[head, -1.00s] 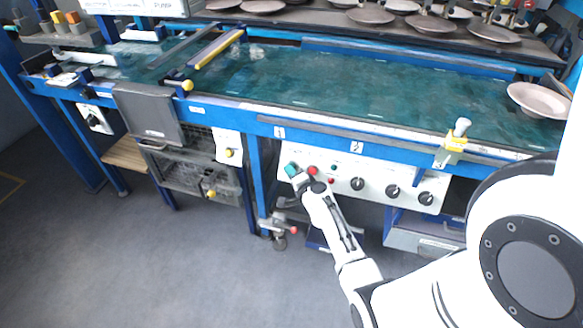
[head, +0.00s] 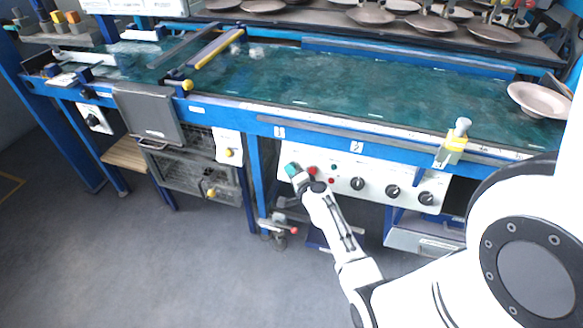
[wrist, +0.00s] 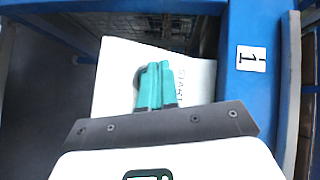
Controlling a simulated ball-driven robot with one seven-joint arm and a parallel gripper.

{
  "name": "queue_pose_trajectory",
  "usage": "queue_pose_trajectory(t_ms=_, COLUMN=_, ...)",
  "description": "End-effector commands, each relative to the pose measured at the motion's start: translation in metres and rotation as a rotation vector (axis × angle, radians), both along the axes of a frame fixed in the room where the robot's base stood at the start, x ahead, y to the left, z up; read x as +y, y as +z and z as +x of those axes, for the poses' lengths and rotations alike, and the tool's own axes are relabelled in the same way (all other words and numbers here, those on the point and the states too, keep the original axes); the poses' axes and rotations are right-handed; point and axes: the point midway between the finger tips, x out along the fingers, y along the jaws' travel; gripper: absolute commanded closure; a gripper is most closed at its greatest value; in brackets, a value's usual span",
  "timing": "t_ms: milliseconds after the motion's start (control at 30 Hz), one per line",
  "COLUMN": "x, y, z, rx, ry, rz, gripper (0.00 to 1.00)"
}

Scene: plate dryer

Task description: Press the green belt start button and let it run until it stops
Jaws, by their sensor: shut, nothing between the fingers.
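The white control panel (head: 375,184) hangs below the front edge of the green belt (head: 330,83). My gripper (head: 293,172) is at the panel's left end, its tip at a teal-green patch; I cannot tell there which part is button and which is fingertip. In the wrist view my gripper (wrist: 156,68) has its teal fingers side by side, shut and empty. They point at a white panel with the START label (wrist: 181,82) just to their right. A dark round rim shows behind the fingertips; the green button's face is hidden, so contact is unclear.
A red button (head: 312,170) is just right of my gripper, with several black knobs (head: 358,184) further right. A plate (head: 540,100) sits at the belt's right end. A blue leg (head: 256,175) stands left of the panel. The floor in front is clear.

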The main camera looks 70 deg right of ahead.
Motion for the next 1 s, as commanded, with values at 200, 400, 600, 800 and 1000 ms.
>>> queue_pose_trajectory(t_ms=200, x=-0.0055, y=-0.0045, z=0.0006, rx=0.0, ry=0.001, rz=0.0, gripper=1.0)
queue_pose_trajectory(t_ms=400, x=-0.006, y=-0.0035, z=0.0004, rx=0.0, ry=0.0, rz=0.0, gripper=1.0)
queue_pose_trajectory(t_ms=600, x=-0.0064, y=-0.0039, z=0.0005, rx=0.0, ry=0.0, rz=0.0, gripper=1.0)
queue_pose_trajectory(t_ms=800, x=-0.008, y=-0.0051, z=0.0007, rx=0.0, ry=0.0, rz=0.0, gripper=1.0)
queue_pose_trajectory(t_ms=1000, x=-0.01, y=-0.006, z=0.0009, rx=0.001, ry=0.0, rz=-0.001, gripper=1.0)
